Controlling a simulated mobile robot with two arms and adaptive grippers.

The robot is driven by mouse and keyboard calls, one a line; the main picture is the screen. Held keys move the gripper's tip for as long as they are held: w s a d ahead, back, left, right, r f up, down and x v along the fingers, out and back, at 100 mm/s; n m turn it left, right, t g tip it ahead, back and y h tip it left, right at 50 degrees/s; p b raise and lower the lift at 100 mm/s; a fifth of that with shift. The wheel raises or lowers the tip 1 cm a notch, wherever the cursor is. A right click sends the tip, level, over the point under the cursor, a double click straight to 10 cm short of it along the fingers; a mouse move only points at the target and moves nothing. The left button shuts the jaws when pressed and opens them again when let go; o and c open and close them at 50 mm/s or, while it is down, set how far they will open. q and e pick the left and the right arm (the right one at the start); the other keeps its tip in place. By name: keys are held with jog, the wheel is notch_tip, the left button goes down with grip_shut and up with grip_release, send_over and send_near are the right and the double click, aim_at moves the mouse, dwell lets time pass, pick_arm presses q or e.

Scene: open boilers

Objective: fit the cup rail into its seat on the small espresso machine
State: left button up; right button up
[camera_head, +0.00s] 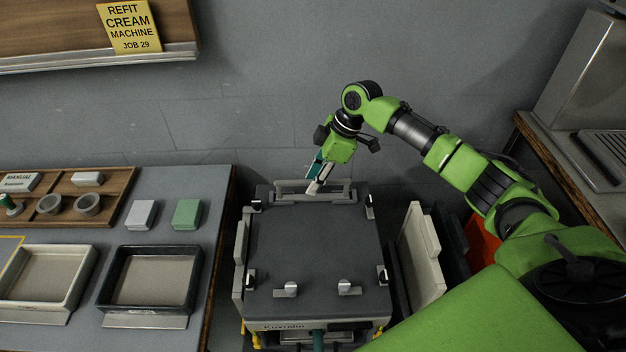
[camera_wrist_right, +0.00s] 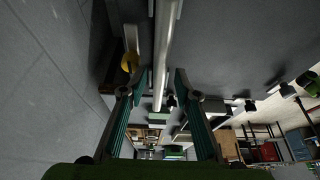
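The small espresso machine (camera_head: 318,245) stands in the middle of the head view, with a dark flat top and small clips at its corners and front. The grey cup rail (camera_head: 335,191) lies along its back edge. Whether it sits fully in its seat cannot be told. My right gripper (camera_head: 314,186) reaches down at the rail from behind. In the right wrist view, the two teal-padded fingers (camera_wrist_right: 160,80) stand apart, with a pale bar, apparently the rail (camera_wrist_right: 164,40), between them and gaps on both sides. My left gripper is not in view.
On the left, a bench (camera_head: 180,260) holds two trays, a green block (camera_head: 187,214), a white block (camera_head: 141,214) and a wooden board with small parts. White panels (camera_head: 420,250) stand right of the machine. A steel machine (camera_head: 585,75) is at the far right.

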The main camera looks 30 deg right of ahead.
jog(key=v, duration=1.1)
jog(key=shift+r, duration=0.15)
jog(key=shift+d+r, duration=0.1)
